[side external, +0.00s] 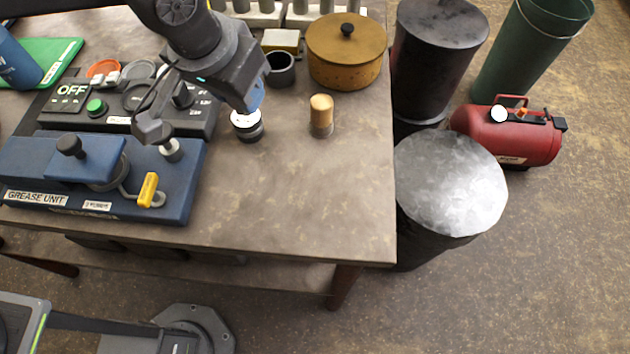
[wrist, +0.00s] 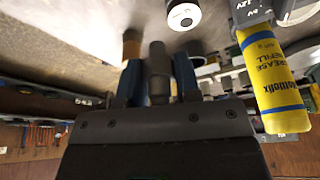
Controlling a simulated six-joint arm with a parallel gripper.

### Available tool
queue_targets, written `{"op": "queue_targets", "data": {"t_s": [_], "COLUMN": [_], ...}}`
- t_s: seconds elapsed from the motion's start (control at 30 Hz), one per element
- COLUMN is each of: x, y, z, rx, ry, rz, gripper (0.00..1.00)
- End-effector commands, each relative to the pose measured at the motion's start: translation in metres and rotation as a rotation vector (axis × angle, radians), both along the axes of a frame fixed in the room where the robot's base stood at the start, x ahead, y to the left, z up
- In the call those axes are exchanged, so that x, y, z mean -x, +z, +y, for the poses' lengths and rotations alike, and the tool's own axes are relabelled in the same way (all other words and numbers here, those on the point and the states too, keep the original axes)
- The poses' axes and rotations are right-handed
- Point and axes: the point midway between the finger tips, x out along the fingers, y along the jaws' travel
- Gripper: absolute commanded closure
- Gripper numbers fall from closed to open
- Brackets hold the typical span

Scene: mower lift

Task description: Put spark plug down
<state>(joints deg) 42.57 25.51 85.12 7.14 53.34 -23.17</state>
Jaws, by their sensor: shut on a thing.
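My gripper (wrist: 158,78) is shut on the spark plug (wrist: 157,60), which shows as a grey cylinder between its two blue-faced fingers in the wrist view. In the side external view my gripper (side external: 256,97) is above the table, close to a black cylinder with a white top (side external: 246,124). I cannot tell whether they touch. The plug is hidden behind my gripper in the side external view. I cannot tell the plug's height above the table (side external: 290,200).
A cork-topped piece (side external: 321,112) stands right of my gripper. A brown lidded pot (side external: 346,55) and dark cup (side external: 280,70) stand behind. The blue grease unit (side external: 185,200) and OFF panel (side external: 75,92) lie left. The table's front right is clear. The wrist view shows a yellow grease refill (wrist: 270,80).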

Motion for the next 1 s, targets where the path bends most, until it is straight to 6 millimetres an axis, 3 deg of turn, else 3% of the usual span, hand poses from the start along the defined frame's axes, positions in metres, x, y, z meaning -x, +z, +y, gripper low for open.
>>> {"op": "queue_targets", "data": {"t_s": [0.6, 0.83, 1.0], "x": [0.048, 0.051, 0.051], "y": [-0.068, -0.079, -0.103], "z": [-0.098, -0.104, -0.103], "rx": [-0.001, -0.002, -0.002], "ry": [-0.002, 0.002, 0.000], "rz": [0.000, 0.000, 0.001], "gripper": [0.93, 0.93, 0.93]}}
